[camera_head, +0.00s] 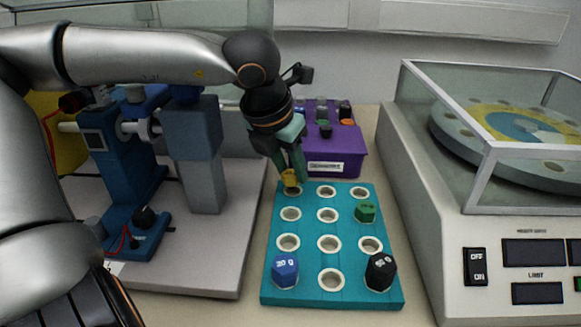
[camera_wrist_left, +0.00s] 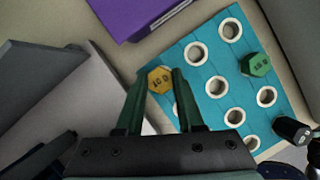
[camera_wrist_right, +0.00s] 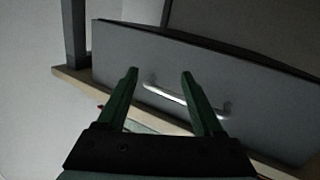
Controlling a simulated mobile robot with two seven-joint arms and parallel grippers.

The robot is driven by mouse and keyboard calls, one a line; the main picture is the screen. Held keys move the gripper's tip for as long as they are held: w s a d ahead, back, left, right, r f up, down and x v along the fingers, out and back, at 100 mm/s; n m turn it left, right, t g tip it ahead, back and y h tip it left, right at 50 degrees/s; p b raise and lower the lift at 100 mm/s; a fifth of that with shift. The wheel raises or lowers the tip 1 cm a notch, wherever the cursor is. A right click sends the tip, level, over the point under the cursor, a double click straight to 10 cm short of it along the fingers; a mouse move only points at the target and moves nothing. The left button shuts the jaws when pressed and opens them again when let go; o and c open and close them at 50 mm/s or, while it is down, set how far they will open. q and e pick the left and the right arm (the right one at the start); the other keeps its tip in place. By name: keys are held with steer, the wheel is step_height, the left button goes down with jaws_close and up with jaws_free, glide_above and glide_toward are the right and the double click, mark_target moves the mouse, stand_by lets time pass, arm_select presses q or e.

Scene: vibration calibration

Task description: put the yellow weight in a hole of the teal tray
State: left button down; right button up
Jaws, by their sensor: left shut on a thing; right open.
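The yellow weight (camera_head: 290,178) is between the fingertips of my left gripper (camera_head: 291,172), which is shut on it. It is over the far left corner of the teal tray (camera_head: 308,286), at the far-left hole. In the left wrist view the yellow weight (camera_wrist_left: 160,80) shows its marked hexagonal top between the fingers (camera_wrist_left: 158,82). Whether its base is inside the hole or just above it I cannot tell. My right gripper (camera_wrist_right: 160,80) is open and empty in the right wrist view, facing a grey panel with a handle.
The tray also holds a green weight (camera_head: 365,212), a blue weight (camera_head: 285,271) and a black weight (camera_head: 380,272); several holes are empty. A purple box (camera_head: 335,163) stands behind the tray. A blue machine (camera_head: 128,170) is left, a glass-covered device (camera_head: 470,230) right.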

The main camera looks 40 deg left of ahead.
arm_select(q)
steer(key=shift+s+d+f+b, duration=0.1)
steer(key=shift+f+b, duration=0.45)
steer(key=shift+b, duration=0.15)
steer(key=shift+s+d+f+b, duration=0.1)
steer(key=shift+f+b, duration=0.45)
steer(key=shift+b, duration=0.1)
stand_by(0.6)
steer(key=shift+r, duration=0.4)
steer(key=shift+w+a+r+p, duration=0.15)
steer(key=shift+r+p, duration=0.1)
steer(key=shift+p, duration=0.15)
steer(key=shift+w+r, duration=0.1)
steer(key=shift+r, duration=0.1)
steer(key=shift+w+r, duration=0.1)
steer(key=shift+w, duration=0.15)
steer(key=shift+s+d+r, duration=0.1)
steer(key=shift+s+d, duration=0.15)
stand_by(0.5)
steer(key=shift+b, duration=0.45)
steer(key=shift+f+b, duration=0.85)
stand_by(0.8)
